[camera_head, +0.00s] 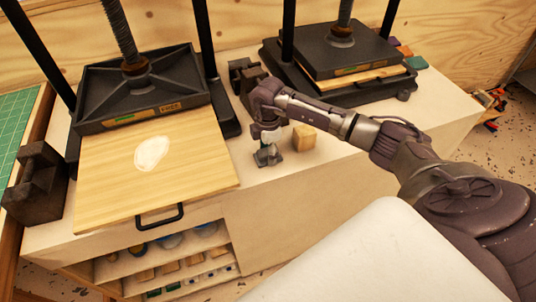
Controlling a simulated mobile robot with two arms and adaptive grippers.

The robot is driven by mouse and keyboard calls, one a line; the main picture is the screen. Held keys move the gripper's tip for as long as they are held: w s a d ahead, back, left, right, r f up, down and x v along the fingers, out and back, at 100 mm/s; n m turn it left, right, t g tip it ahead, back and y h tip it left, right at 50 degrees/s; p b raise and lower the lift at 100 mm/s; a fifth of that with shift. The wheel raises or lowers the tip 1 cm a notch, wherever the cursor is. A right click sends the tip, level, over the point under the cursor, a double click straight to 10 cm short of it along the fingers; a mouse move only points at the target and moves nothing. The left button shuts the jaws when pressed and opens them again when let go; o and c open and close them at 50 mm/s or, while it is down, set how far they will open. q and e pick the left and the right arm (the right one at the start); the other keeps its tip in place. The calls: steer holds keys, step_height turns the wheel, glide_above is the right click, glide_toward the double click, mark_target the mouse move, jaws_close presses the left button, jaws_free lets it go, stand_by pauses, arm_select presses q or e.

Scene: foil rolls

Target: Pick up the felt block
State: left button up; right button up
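A small tan block (304,138) stands on the pale bench top in the middle of the view. It is the likeliest felt block, but its material is too small to tell. My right gripper (268,156) comes in from the right and points down, just left of the block. A gap shows between the gripper and the block, so it is not holding it. Its dark fingertips are low over the bench; whether they are open or shut is not clear. My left gripper is out of view.
A black press (140,85) with a wooden board (100,180) stands left; a white patch (151,153) lies on the board. A second press (335,60) stands behind my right arm. Dark weights (38,185) flank the left press. Bare bench (245,190) lies in front of the gripper.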

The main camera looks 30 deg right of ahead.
steer(key=c, duration=0.3)
steer(key=shift+r, duration=0.15)
steer(key=shift+r, duration=0.3)
steer(key=r, duration=0.1)
steer(key=r+b, duration=0.2)
steer(key=shift+s+d+r, duration=0.25)
steer(key=shift+s+d, duration=0.1)
steer(key=s+d+r+b, duration=0.3)
steer(key=s+d+r, duration=0.2)
steer(key=s, duration=0.4)
steer(key=shift+s+d+r, duration=0.15)
steer(key=shift+d+r, duration=0.05)
steer(key=shift+r, duration=0.65)
